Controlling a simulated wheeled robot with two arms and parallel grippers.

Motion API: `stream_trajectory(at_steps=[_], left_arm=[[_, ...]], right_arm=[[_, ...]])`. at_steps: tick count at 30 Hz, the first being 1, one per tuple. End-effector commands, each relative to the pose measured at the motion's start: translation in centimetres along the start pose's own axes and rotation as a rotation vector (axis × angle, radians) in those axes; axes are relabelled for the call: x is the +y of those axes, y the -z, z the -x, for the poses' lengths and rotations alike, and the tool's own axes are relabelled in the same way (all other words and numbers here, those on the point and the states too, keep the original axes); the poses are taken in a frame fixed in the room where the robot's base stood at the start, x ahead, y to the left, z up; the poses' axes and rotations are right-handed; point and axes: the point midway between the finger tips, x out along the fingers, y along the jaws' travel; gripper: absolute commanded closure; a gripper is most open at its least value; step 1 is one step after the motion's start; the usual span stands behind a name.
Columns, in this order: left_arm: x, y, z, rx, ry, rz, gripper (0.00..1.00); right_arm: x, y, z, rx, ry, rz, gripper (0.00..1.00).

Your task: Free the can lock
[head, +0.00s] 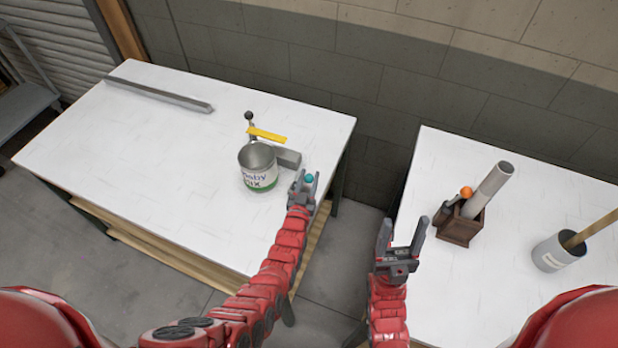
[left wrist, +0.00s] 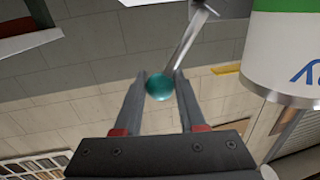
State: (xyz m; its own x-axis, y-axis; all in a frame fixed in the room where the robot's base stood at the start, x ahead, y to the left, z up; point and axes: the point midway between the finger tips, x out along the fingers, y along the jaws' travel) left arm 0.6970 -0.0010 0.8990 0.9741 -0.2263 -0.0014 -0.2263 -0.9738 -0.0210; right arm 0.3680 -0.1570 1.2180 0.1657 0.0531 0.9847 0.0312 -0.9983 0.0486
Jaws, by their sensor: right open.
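A white and green labelled can (head: 258,181) stands near the right edge of the left table, its top open; part of it shows in the left wrist view (left wrist: 290,50). A grey block (head: 287,158) sits beside it. Behind it are a yellow bar (head: 268,135) and a lever with a black ball (head: 249,115). My left gripper (head: 304,180) is right of the can, its fingers close on both sides of a teal ball (left wrist: 159,87). A grey rod (left wrist: 190,42) runs up from the ball. My right gripper (head: 401,238) is open and empty beside the right table.
A long grey bar (head: 160,94) lies on the left table (head: 150,150). On the right table (head: 470,290) stand a brown box (head: 461,229) with a grey tube (head: 491,182) and an orange ball (head: 466,192), and a grey pot (head: 553,254) with a wooden stick. A floor gap separates the tables.

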Motion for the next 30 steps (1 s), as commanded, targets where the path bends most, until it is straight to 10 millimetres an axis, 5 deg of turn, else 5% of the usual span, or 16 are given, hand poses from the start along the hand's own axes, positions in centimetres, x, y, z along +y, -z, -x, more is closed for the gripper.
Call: stream_trajectory(at_steps=[3,30], left_arm=[[-0.03,0.0,0.02,0.0,0.0,0.0,1.0],[-0.04,0.02,0.02,0.001,0.001,0.0,1.0]], right_arm=[[0.0,0.0,0.0,0.0,0.0,0.0,0.4],[0.0,0.0,-0.01,0.0,0.0,0.0,0.4]])
